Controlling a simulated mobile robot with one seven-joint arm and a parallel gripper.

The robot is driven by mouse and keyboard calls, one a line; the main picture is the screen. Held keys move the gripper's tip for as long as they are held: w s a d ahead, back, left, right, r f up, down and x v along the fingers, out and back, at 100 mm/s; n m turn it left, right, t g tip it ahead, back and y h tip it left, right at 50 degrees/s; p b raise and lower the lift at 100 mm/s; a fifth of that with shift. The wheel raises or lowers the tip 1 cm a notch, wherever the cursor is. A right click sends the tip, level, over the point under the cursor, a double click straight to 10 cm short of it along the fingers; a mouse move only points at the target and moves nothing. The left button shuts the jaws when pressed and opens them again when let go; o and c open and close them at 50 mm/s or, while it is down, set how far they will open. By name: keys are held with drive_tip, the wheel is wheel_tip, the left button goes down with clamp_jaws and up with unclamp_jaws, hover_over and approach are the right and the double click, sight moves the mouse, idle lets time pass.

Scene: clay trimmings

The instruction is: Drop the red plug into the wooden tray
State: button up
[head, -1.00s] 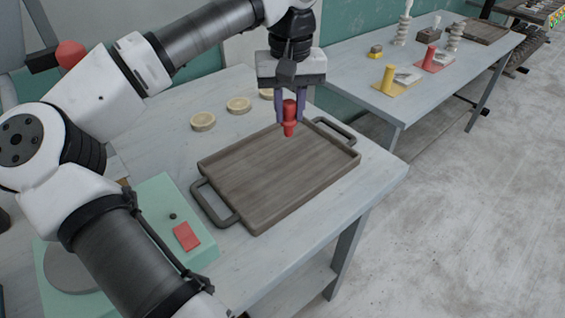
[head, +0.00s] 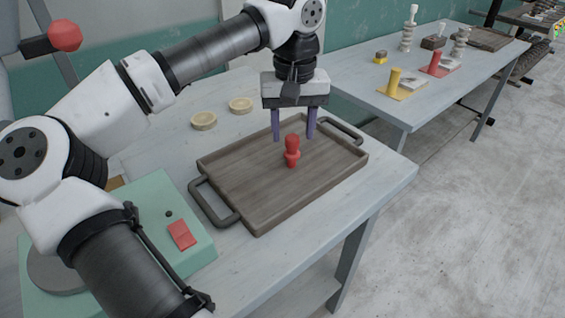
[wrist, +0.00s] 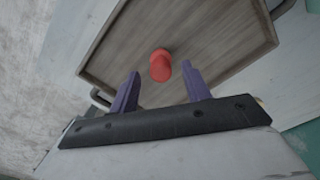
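The red plug (head: 292,151) stands upright inside the wooden tray (head: 240,190), toward its far right part. In the wrist view the plug (wrist: 160,66) shows beyond the fingertips, over the tray floor (wrist: 200,30). My gripper (head: 294,138) is above the tray with its two purple fingers spread apart. The fingers are on either side of the plug's top in the head view, and nothing is held between them. In the wrist view the open gripper (wrist: 158,80) shows a clear gap between the fingers.
Two pale round discs (head: 204,120) (head: 240,105) lie behind the tray. A green device with a red switch (head: 182,234) stands at the left. A second table (head: 360,75) at the back right holds yellow and red pieces. The table's right front edge is close to the tray.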

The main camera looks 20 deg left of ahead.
wheel_tip(320, 180, up, 14)
drive_tip(key=shift+p, duration=0.3)
idle(0.4)
drive_tip(key=shift+f, duration=0.1)
